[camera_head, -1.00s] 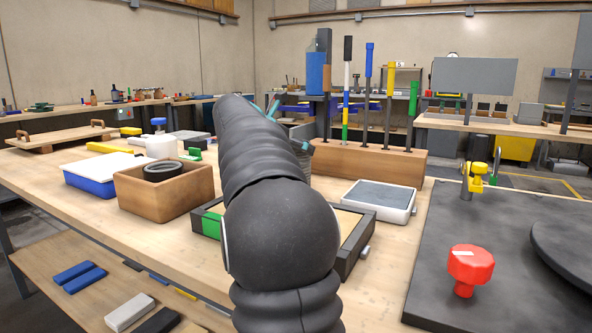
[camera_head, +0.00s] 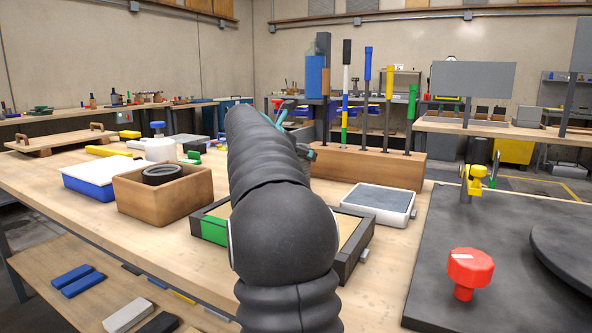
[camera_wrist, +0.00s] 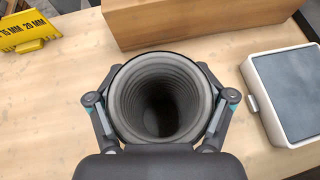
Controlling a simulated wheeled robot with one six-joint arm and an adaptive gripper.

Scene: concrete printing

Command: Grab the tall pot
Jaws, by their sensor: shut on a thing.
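The tall pot (camera_wrist: 128,84) is a grey, round, ribbed vessel, seen from above in the wrist view, with its dark open mouth facing the camera. My gripper (camera_wrist: 162,98) has its two fingers on opposite sides of the pot, shut on it. In the head view my dark arm covers the pot and most of the gripper; only small teal and dark parts of my gripper (camera_head: 283,113) show past the arm. I cannot tell whether the pot's base touches the table.
A wooden block (camera_head: 368,165) with upright coloured tools stands behind. A white tray with a grey top (camera_wrist: 291,95) is close on the right. A yellow gauge (camera_wrist: 25,31) lies at the left. A wooden box (camera_head: 163,200) and a black-framed tray (camera_head: 350,255) sit nearer.

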